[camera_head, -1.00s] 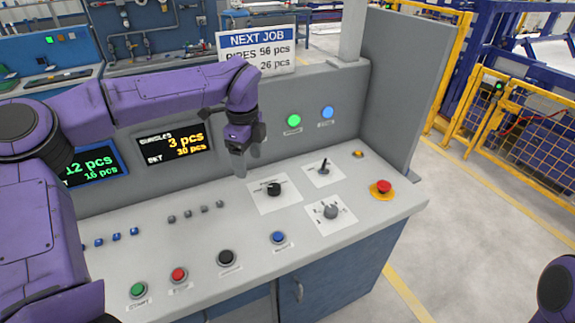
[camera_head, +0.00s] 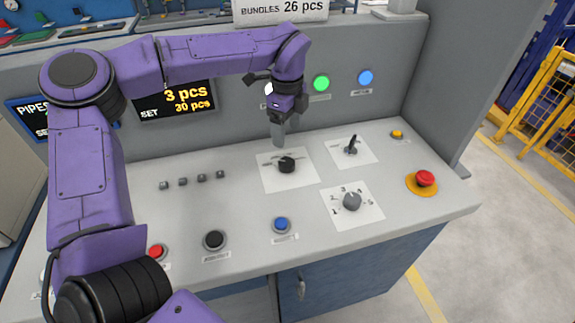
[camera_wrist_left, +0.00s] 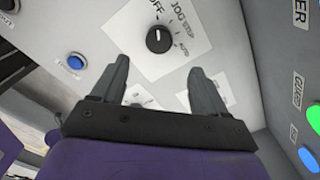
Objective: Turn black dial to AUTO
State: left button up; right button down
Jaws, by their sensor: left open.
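The black dial (camera_head: 287,165) sits on a white plate on the sloped grey console. In the left wrist view the black dial (camera_wrist_left: 158,39) is ringed by the labels OFF, JOG, STEP and AUTO. Its pale mark points toward the top of that view, near OFF and JOG; I cannot tell the exact setting. My left gripper (camera_head: 279,138) points down just behind the dial, apart from it. In the left wrist view my left gripper (camera_wrist_left: 160,65) has its two fingers spread with nothing between them, the dial lying beyond the tips. My right gripper is out of view.
A lever switch (camera_head: 351,148) and a grey numbered dial (camera_head: 352,201) are to the right of the black dial. A red emergency button (camera_head: 425,179) is farther right. A blue button (camera_head: 281,224) is in front. The upright panel with a green lamp (camera_head: 321,83) rises behind.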

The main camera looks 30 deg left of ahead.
aim_at(287, 162)
pick_arm(q)
notch_tip(287, 162, down, 10)
jog(key=shift+s+f+p, duration=0.1)
jog(key=shift+p, duration=1)
jog(key=c, duration=1.1)
